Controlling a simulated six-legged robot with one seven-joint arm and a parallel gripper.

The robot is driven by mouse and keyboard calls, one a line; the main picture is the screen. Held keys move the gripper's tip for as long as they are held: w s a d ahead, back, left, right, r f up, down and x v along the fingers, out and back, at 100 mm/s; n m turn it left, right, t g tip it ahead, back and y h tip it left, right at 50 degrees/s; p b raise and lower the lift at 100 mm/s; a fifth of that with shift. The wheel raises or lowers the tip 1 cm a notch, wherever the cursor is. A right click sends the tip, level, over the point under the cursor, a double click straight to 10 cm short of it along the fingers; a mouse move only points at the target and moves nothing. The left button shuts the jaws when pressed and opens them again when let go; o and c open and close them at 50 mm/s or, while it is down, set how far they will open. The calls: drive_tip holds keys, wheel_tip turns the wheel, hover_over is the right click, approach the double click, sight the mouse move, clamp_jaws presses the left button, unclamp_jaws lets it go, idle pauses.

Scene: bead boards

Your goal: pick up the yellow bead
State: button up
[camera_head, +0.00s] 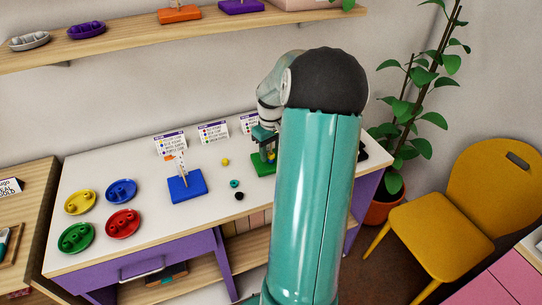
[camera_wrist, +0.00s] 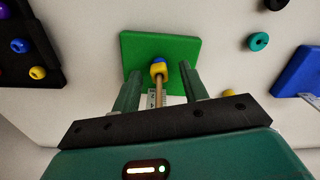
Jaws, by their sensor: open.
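A yellow bead (camera_wrist: 158,69) is threaded on the upright peg (camera_wrist: 159,95) of the green board (camera_wrist: 185,47), above a blue bead (camera_wrist: 157,59). My gripper (camera_wrist: 160,72) is open, with one finger on each side of the peg and yellow bead, and apparently not touching them. In the head view my gripper (camera_head: 265,152) is low over the green board (camera_head: 263,168), largely behind my arm. Another yellow bead (camera_head: 225,161) lies loose on the table between the boards; it also shows in the wrist view (camera_wrist: 228,94), partly hidden by my gripper.
A teal bead (camera_head: 234,183) and a black bead (camera_head: 239,196) lie loose near the blue board (camera_head: 187,187). Colored dishes, including a red one (camera_head: 122,224), stand at the left. A dark tray (camera_wrist: 25,60) with several beads is beside the green board. Printed cards (camera_head: 170,144) stand behind.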

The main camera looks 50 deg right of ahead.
clamp_jaws()
drive_tip(key=shift+r, duration=0.1)
idle(0.3)
drive_tip(key=shift+r, duration=0.6)
drive_tip(key=s+a+r, duration=0.4)
drive_tip(key=a+r, duration=0.7)
drive_tip(key=a, duration=0.2)
drive_tip(key=shift+a+r, duration=0.15)
drive_tip(key=shift+r, duration=0.15)
drive_tip(key=shift+s, duration=0.1)
